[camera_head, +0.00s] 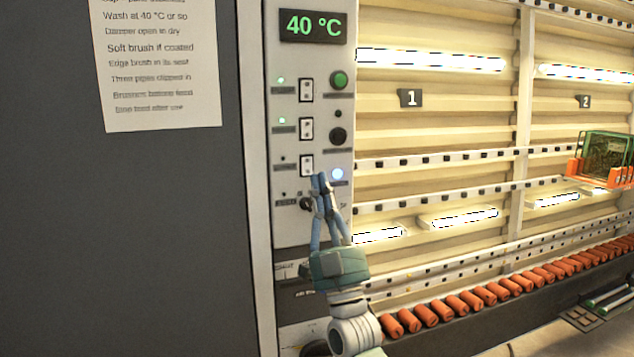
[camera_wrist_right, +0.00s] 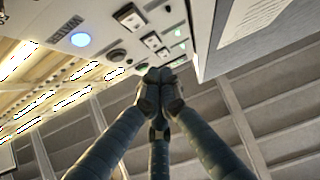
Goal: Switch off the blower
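The grey control panel (camera_head: 296,230) carries a column of rocker switches: top (camera_head: 306,90), middle (camera_head: 306,129) and lower (camera_head: 307,165). Their labels are too small to read, so I cannot tell which one is the blower's. Small green lamps beside the top and middle switches are lit; the lamp beside the lower switch is dark. My right gripper (camera_head: 320,180) is in front of the panel, fingertips just beside and below the lower switch; contact cannot be told. In the right wrist view its fingers (camera_wrist_right: 161,78) meet at the tips, empty. My left gripper is not in view.
A green button (camera_head: 339,80), a black knob (camera_head: 338,136) and a lit bluish-white button (camera_head: 338,174) sit right of the switches. A display (camera_head: 313,26) reads 40 °C. Orange rollers (camera_head: 470,300) and a green rack (camera_head: 605,155) lie to the right.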

